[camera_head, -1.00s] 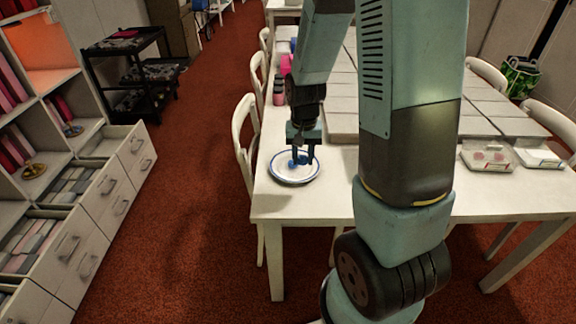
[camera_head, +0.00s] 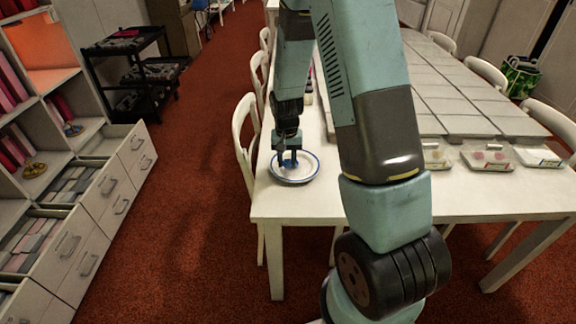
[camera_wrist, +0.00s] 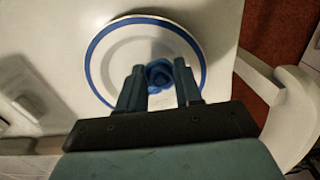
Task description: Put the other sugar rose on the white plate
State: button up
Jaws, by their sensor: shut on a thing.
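The white plate with a blue rim (camera_head: 303,179) lies on the near left corner of the white table. It also shows in the wrist view (camera_wrist: 112,50). My gripper (camera_head: 288,163) is over the plate, pointing down. In the wrist view my gripper (camera_wrist: 158,84) is shut on a blue sugar rose (camera_wrist: 159,73), with one finger on each side of it. The rose is over the plate's middle. I cannot tell whether its underside touches the plate. No second rose shows clearly on the plate.
Grey tiles (camera_head: 465,100) cover much of the tabletop. A white chair (camera_head: 245,135) stands close to the table's left edge. The tabletop in front of the plate is bare.

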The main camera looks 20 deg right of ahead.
notch_tip(320, 180, down, 2)
jog(key=shift+s+f, duration=0.1)
jog(key=shift+f, duration=0.15)
jog(key=o, duration=0.7)
jog(key=shift+d, duration=0.1)
notch_tip(320, 180, up, 11)
jog(key=shift+r, duration=0.2)
jog(key=r, duration=0.1)
notch_tip(320, 180, up, 17)
jog(key=n+t, duration=0.2)
jog(key=t, duration=0.1)
send_over(287, 161)
jog(key=s, duration=1)
jog(key=shift+s+d+r+n+t, duration=0.25)
jog(key=shift+s+r+t, duration=0.2)
jog(key=shift+s+r, duration=1.55)
jog(key=shift+s+d+r+n+t, duration=0.25)
jog(key=shift+s+r, duration=0.65)
jog(key=shift+s, duration=2.2)
jog(key=shift+s+d+r+n+t, duration=0.1)
jog(key=shift+s+r+n+t, duration=0.35)
jog(key=shift+s+r, duration=1.55)
jog(key=shift+s+f, duration=0.55)
